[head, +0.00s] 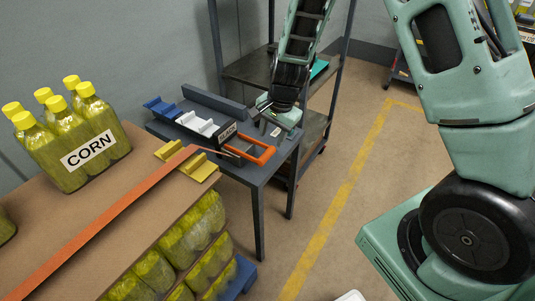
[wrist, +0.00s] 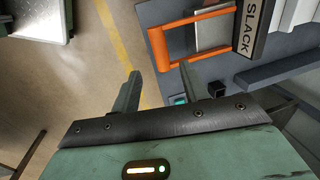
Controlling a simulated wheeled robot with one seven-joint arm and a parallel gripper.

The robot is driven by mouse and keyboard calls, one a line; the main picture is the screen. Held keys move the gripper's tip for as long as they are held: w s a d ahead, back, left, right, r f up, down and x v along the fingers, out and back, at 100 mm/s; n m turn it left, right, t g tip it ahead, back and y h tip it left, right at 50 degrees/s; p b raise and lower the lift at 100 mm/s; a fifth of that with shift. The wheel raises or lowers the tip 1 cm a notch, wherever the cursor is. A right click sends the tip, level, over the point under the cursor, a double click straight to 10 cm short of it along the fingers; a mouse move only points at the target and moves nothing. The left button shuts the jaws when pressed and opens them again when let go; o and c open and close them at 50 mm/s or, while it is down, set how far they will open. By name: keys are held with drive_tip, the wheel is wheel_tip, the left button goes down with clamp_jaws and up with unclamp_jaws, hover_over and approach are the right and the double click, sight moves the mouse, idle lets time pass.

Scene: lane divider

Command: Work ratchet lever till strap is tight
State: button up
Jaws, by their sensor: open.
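The orange ratchet lever (head: 262,155) is a U-shaped handle at the near edge of the dark blue-grey table. In the wrist view its crossbar (wrist: 157,48) shows just beyond my fingertips, roughly in line with the gap between them. Touch with the lever cannot be told.
Bottles labelled CORN (head: 88,150) stand on the carton, left of the strap. White and blue blocks (head: 197,122) sit on the table (head: 258,200) beside the ratchet. A grey shelf rack (head: 250,70) stands behind.

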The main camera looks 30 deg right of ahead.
sight(267, 153)
drive_tip(key=f, duration=0.2)
drive_tip(key=w+f, duration=0.1)
drive_tip(key=f, duration=0.2)
drive_tip(key=f+b, duration=0.1)
drive_tip(key=f, duration=0.1)
drive_tip(key=shift+w+a+f, duration=0.15)
drive_tip(key=shift+a+f, duration=0.2)
drive_tip(key=shift+a, duration=0.05)
clamp_jaws()
